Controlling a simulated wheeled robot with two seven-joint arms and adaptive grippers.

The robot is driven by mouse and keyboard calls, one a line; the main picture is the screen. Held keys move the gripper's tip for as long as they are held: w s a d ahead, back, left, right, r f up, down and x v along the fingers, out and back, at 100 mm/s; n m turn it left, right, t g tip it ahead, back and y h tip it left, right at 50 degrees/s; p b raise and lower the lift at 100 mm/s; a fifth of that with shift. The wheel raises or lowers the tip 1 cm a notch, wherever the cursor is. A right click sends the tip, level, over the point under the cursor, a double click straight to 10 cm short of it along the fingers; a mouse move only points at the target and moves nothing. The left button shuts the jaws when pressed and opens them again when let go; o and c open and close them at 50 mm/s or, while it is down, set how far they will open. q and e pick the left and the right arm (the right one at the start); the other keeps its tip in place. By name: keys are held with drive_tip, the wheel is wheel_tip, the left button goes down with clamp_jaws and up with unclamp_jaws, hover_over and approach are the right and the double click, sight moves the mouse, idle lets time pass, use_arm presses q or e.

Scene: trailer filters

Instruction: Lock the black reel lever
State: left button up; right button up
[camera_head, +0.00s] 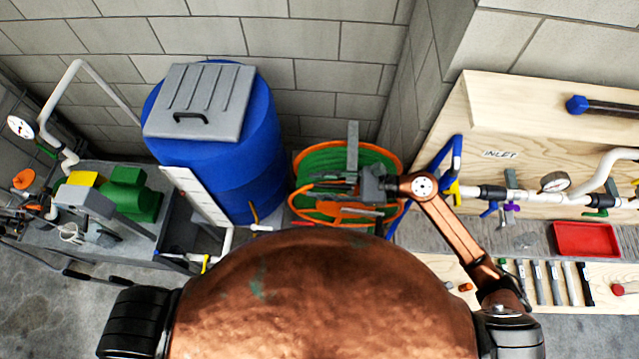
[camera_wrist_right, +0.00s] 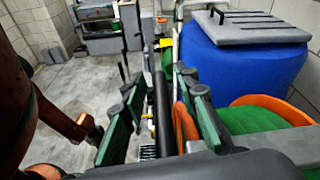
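The hose reel, with orange rims (camera_head: 398,157) and green hose (camera_head: 330,160), stands on the floor between the blue tank and the wall corner. My right gripper (camera_head: 327,191) is over the reel, reaching in from the right. In the right wrist view its two green-padded fingers (camera_wrist_right: 158,110) are spread apart. A long black bar (camera_wrist_right: 161,100), which looks like the reel lever, stands between the fingers with a visible gap on each side. Its lower end is hidden by the gripper body. In the head view I cannot make out the lever clearly. My left gripper is out of view.
A blue tank (camera_head: 215,165) with a grey lid (camera_head: 200,100) stands left of the reel. A grey upright bracket (camera_head: 352,145) rises at the reel. A workbench with pipes, a gauge (camera_head: 555,181) and a red tray (camera_head: 586,239) is at right. A pump table is at left.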

drive_tip(key=v, duration=1.2)
idle(0.5)
